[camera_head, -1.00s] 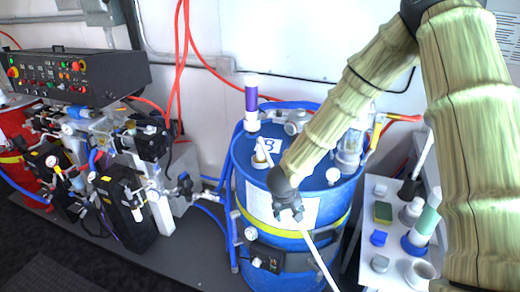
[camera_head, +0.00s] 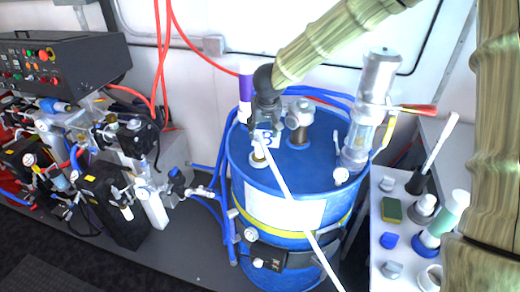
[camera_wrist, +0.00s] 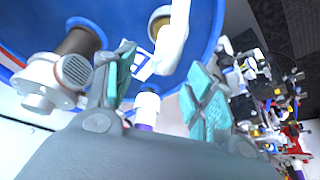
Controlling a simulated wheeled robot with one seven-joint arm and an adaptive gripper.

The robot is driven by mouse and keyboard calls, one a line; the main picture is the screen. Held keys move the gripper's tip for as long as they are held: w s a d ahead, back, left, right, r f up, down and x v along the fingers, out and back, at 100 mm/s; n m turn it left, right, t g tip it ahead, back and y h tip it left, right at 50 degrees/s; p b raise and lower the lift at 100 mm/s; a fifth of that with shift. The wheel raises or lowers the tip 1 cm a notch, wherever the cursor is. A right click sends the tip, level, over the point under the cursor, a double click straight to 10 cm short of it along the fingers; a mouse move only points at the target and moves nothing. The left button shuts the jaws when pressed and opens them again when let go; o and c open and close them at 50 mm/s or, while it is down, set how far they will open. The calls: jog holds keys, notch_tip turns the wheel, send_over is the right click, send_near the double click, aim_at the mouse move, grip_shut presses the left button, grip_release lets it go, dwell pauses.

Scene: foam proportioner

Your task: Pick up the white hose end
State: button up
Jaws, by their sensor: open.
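The white hose (camera_head: 305,228) runs as a thin line from the blue drum's top down past its front. Its upper end is close below my gripper (camera_head: 264,128). In the wrist view, a thick white piece that looks like the hose end (camera_wrist: 173,42) lies ahead of and between my open gripper's (camera_wrist: 160,88) teal-padded fingers. Contact cannot be told. A white and purple upright tube (camera_head: 246,95) stands just left of my gripper; its white part (camera_wrist: 147,104) shows between the fingers in the wrist view.
The blue drum (camera_head: 243,178) carries a metal fitting (camera_head: 299,118) and a clear-and-metal cylinder (camera_head: 372,92). A white tray (camera_head: 376,245) with bottles and a sponge stands at right. Black valve equipment (camera_head: 112,210) stands left. Red and blue hoses run by the wall.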

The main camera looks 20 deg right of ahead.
aim_at(260, 138)
jog(key=f, duration=0.1)
jog(key=w, duration=0.1)
jog(key=w+f, duration=0.1)
jog(key=shift+a+f, duration=0.25)
jog(key=shift+f, duration=0.3)
jog(key=shift+s+d+f, duration=0.15)
jog(key=shift+s+f, duration=0.05)
jog(key=shift+f, duration=0.1)
jog(key=x, duration=0.3)
jog(key=shift+a+p, duration=0.25)
jog(key=shift+p, duration=0.15)
jog(key=shift+w+d+f, duration=0.1)
jog(key=shift+f, duration=0.35)
grip_shut()
